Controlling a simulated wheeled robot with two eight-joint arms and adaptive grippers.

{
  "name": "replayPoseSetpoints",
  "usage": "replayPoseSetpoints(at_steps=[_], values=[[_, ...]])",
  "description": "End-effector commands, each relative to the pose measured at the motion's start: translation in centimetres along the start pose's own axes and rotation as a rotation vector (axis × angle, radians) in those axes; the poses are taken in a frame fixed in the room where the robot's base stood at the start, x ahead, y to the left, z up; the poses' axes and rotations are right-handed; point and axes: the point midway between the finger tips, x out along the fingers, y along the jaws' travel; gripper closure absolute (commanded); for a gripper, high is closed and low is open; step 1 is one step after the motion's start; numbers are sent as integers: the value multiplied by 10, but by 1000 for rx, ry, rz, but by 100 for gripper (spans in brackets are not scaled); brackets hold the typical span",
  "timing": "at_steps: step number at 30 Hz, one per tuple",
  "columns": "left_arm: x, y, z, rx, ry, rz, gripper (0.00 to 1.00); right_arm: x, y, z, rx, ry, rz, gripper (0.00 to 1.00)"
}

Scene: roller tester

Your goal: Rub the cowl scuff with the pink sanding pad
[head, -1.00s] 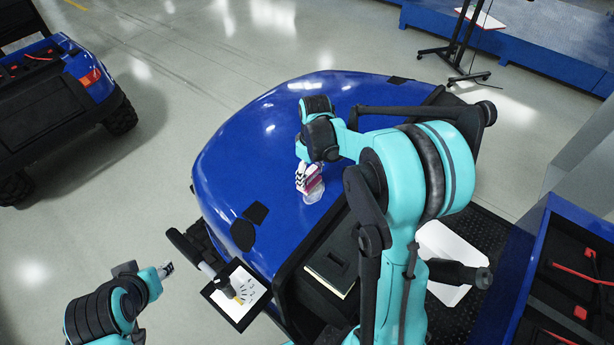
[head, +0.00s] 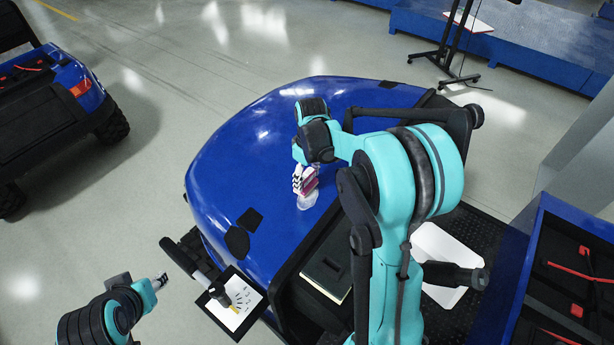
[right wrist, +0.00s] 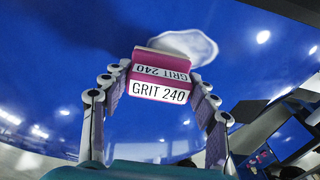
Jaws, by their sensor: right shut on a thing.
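The pink sanding pad (right wrist: 160,76), marked "GRIT 240", is held between the fingers of my right gripper (right wrist: 158,78). In the head view the pad (head: 309,184) shows beside the white fingers, over the blue cowl (head: 255,150). The scuff (right wrist: 187,46) is a pale, whitish round patch on the cowl. In the head view the scuff (head: 308,200) shows just below the pad, partly covered by it. I cannot tell whether the pad touches the cowl. My left gripper (head: 160,281) is off the cowl at lower left; its jaw opening is unclear.
A black-framed panel with a printed white sheet (head: 243,298) sits at the cowl's near edge, with a dark handled arm (head: 190,262) beside it. A dark book-like box (head: 328,264) and a white tray (head: 436,250) lie nearer me. Black patches (head: 238,241) mark the cowl.

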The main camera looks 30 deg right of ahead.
Motion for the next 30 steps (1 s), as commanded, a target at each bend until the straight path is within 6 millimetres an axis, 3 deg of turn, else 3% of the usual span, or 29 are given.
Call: replayPoseSetpoints(at_steps=[20,30], values=[[6,0,4,0,0,0,60,8,-1,0,0,0,0,87],[6,0,4,0,0,0,60,6,-17,0,0,0,0,87]])
